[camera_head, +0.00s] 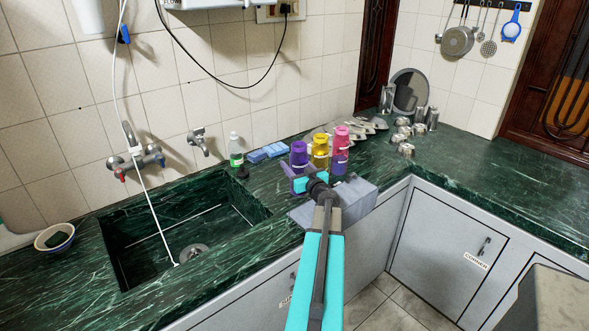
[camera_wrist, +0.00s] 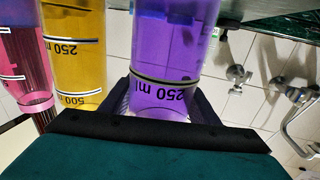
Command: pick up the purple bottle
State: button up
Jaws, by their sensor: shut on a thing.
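The purple bottle (camera_head: 298,156) is upright at the counter's front, left of a yellow bottle (camera_head: 320,145) and a pink bottle (camera_head: 341,141). My gripper (camera_head: 302,178) is at the purple bottle, its fingers on either side of the lower part. In the wrist view, which looks upside down, the purple bottle (camera_wrist: 172,45) with a "250 ml" mark sits between the dark fingers of my gripper (camera_wrist: 163,100). The jaws are shut on it. The yellow bottle (camera_wrist: 75,45) and pink bottle (camera_wrist: 25,55) stand close beside it. I cannot tell whether the purple bottle's base touches the counter.
Metal cups (camera_head: 405,130) and a round steel plate (camera_head: 408,90) are farther back right. The green counter (camera_head: 480,180) is clear on the right.

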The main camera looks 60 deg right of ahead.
jog(key=s+a+r, duration=0.1)
jog(key=s+a, duration=0.2)
jog(key=s, duration=0.4)
jog(key=s+a+r, duration=0.2)
jog(key=s+a, duration=0.1)
jog(key=s, duration=0.4)
jog(key=shift+s+a+r, duration=0.25)
jog(key=shift+s+r, duration=0.05)
jog(key=shift+s, duration=0.05)
jog(key=shift+d, duration=0.1)
